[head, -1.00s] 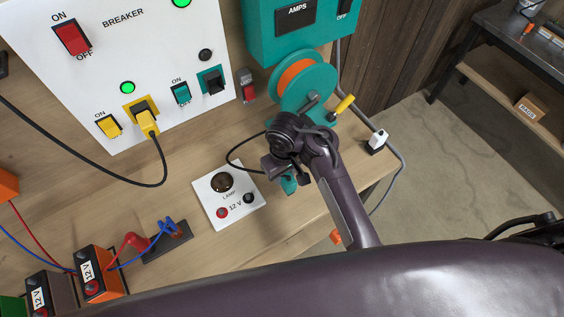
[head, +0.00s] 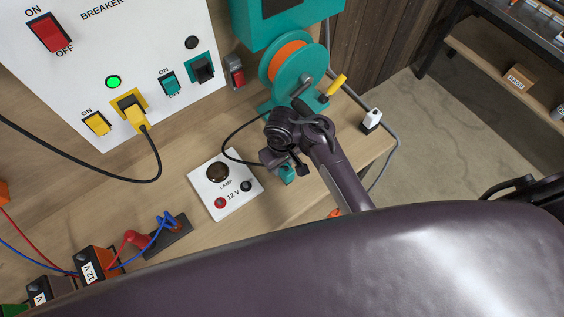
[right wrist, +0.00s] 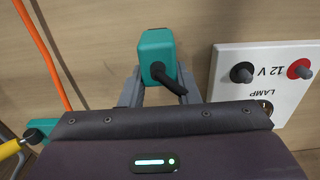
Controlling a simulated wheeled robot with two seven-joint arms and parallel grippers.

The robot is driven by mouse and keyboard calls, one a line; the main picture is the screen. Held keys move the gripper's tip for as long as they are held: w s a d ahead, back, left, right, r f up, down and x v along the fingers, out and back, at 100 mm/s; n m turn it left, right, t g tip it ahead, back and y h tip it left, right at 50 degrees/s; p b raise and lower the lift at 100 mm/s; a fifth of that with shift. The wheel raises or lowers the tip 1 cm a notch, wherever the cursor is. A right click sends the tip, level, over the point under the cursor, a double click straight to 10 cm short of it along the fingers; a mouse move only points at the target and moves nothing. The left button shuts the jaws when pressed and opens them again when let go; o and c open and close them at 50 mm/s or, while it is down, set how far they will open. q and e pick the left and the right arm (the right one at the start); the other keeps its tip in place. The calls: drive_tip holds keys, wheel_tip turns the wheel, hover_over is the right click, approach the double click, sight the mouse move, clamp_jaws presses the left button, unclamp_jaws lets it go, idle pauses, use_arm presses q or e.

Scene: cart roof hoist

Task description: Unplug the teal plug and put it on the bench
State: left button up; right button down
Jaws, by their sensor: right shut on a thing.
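The teal plug (head: 288,174) is out at the bench, to the right of the lamp box in the head view, with its black cord curving up and left. In the right wrist view the teal plug (right wrist: 157,52) sits between the grey fingers of my right gripper (right wrist: 158,88), which is shut on it. The right gripper (head: 284,168) also shows in the head view, low over the wooden bench (head: 185,165). I cannot tell whether the plug touches the bench. The teal socket (head: 203,68) on the white panel has no plug in it. My left gripper is not in view.
The white lamp box (head: 208,197) is just left of the plug. A teal winch with an orange drum (head: 288,62) stands behind. A yellow plug (head: 136,119) is in its socket. A white-and-black object (head: 371,121) sits near the bench's right edge. Batteries (head: 97,264) lie front left.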

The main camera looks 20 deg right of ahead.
drive_tip(key=shift+f, duration=0.4)
drive_tip(key=c, duration=1)
unclamp_jaws()
